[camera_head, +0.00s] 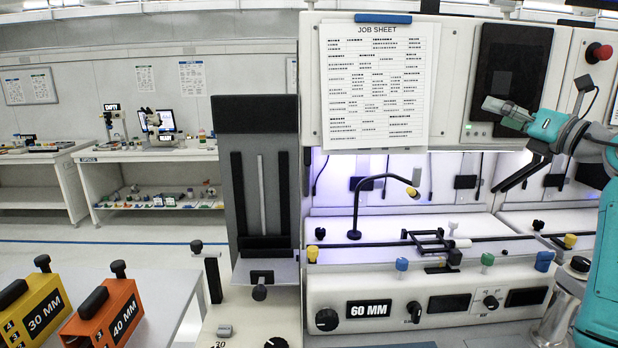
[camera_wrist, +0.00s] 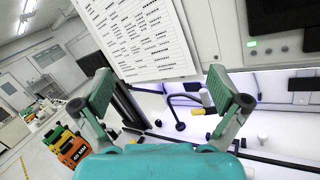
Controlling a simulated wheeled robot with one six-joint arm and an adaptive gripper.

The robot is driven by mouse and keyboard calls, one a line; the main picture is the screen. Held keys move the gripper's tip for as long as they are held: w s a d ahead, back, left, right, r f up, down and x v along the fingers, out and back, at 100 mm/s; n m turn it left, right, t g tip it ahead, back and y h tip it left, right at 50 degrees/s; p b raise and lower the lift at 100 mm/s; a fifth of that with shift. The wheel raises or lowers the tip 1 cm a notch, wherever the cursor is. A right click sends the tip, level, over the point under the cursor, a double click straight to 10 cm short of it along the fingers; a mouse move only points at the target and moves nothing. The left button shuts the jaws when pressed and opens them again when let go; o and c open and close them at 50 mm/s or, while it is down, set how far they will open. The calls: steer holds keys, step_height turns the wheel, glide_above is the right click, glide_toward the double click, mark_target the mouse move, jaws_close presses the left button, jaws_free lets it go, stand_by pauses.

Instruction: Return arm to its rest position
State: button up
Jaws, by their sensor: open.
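A bonder (camera_head: 455,230) fills the right, with a job sheet (camera_head: 378,85), a gooseneck lamp (camera_head: 356,205), coloured knobs and a red button (camera_head: 598,52). Orange (camera_head: 105,315) and yellow (camera_head: 35,308) blocks sit at lower left. Workbenches (camera_head: 150,155) stand behind, beyond open floor.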

steer(key=s+a+f+m+t+y, duration=0.1)
steer(key=s+a+f+m, duration=0.4)
steer(key=f, duration=0.7)
steer(key=s+a+f+m+t+y, duration=0.1)
steer(key=s+a+f+m+t, duration=0.15)
steer(key=s+a+f, duration=0.75)
steer(key=s+a+f+m+y, duration=0.1)
steer(key=s+a+f+m, duration=0.3)
steer(key=f, duration=1.1)
steer(key=s+a+f+m+t+h, duration=0.1)
steer(key=s+f+m+h, duration=0.45)
steer(key=s+m, duration=0.35)
steer(key=s+f+m+h, duration=0.4)
steer(key=s+f+m, duration=0.35)
steer(key=s, duration=0.25)
steer(key=s+f+m+g+h, duration=0.1)
steer(key=s+f+m+g, duration=0.1)
steer(key=s, duration=0.5)
steer(key=s+f+m+g+h, duration=0.1)
steer(key=s+m+g, duration=0.2)
steer(key=s, duration=0.5)
steer(key=s+f+m+g+h, duration=0.1)
steer(key=s+f+m+g, duration=0.1)
steer(key=s+m, duration=0.2)
steer(key=s, duration=0.3)
steer(key=shift+s+f, duration=0.35)
